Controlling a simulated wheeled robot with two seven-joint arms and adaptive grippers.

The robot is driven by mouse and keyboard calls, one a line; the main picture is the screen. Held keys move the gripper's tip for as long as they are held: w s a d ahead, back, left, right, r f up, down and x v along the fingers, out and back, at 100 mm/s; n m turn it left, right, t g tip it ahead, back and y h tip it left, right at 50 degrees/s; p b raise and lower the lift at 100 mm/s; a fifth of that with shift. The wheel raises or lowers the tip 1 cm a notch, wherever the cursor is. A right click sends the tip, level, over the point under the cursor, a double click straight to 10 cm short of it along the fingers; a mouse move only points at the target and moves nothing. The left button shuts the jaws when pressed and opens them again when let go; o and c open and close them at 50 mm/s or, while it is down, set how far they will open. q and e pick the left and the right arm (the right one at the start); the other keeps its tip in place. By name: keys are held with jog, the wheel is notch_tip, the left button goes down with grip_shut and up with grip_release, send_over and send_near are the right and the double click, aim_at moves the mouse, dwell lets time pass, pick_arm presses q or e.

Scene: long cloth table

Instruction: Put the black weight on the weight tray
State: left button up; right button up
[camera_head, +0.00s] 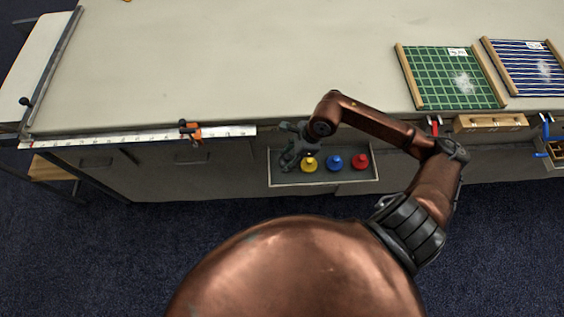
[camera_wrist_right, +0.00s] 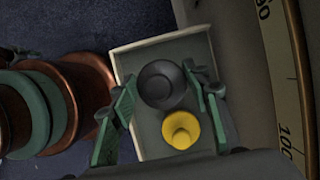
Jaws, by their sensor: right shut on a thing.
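The black weight (camera_wrist_right: 162,84) is a dark round piece between the fingers of my right gripper (camera_wrist_right: 160,100) in the right wrist view. My right gripper also shows in the head view (camera_head: 293,158), at the left end of the weight tray (camera_head: 325,184), and is shut on the black weight. Whether the weight touches the tray floor I cannot tell. The tray is shallow, with a pale rim, on the table's front side. A yellow weight (camera_head: 309,164), a blue weight (camera_head: 334,162) and a red weight (camera_head: 360,161) stand in it. My left gripper is not in view.
The pale tabletop (camera_head: 230,60) is mostly clear. A ruler strip (camera_head: 150,137) with an orange clamp (camera_head: 190,131) runs along its front edge. A green grid board (camera_head: 450,75) and a blue striped board (camera_head: 525,68) lie at the right.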

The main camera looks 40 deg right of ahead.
aim_at(283, 163)
jog(key=shift+w+a+f, duration=0.35)
jog(key=shift+w+f, duration=0.2)
jog(key=shift+f, duration=0.15)
jog(key=f, duration=0.2)
jog(key=f+b, duration=0.1)
jog(key=shift+w+a+f, duration=0.1)
jog(key=shift+w+f, duration=0.1)
jog(key=shift+f, duration=0.15)
jog(key=shift+r, duration=0.1)
jog(key=o, duration=1.6)
jog(key=p+v, duration=0.2)
jog(key=v, duration=1)
jog(key=shift+s, duration=0.1)
